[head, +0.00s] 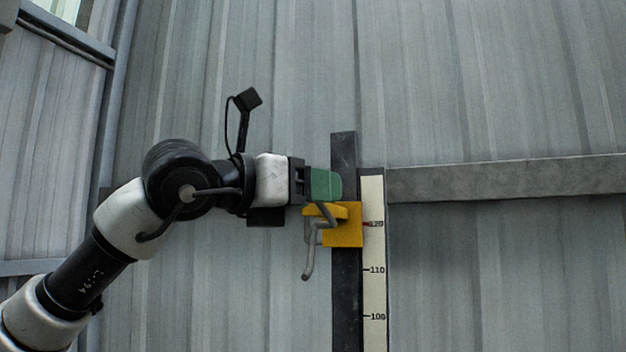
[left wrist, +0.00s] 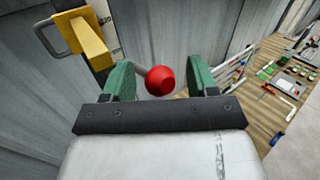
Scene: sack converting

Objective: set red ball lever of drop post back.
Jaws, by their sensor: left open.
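The drop post (head: 344,290) is a dark upright bar against the grey corrugated wall. A yellow block (head: 343,227) with a bent grey metal handle (head: 308,262) sits on it; the block also shows in the left wrist view (left wrist: 88,45). The red ball (left wrist: 160,81) of the lever shows between the green fingers in the left wrist view; in the head view it is hidden. My left gripper (head: 326,184) is open at the post, just above the yellow block, with its fingers either side of the ball and gaps visible. My right gripper is not in view.
A pale scale (head: 373,290) with black numbers and a red mark near 120 runs beside the post. A grey horizontal rail (head: 500,178) crosses the wall on the right. In the left wrist view, a bench with small items (left wrist: 290,80) lies far off at right.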

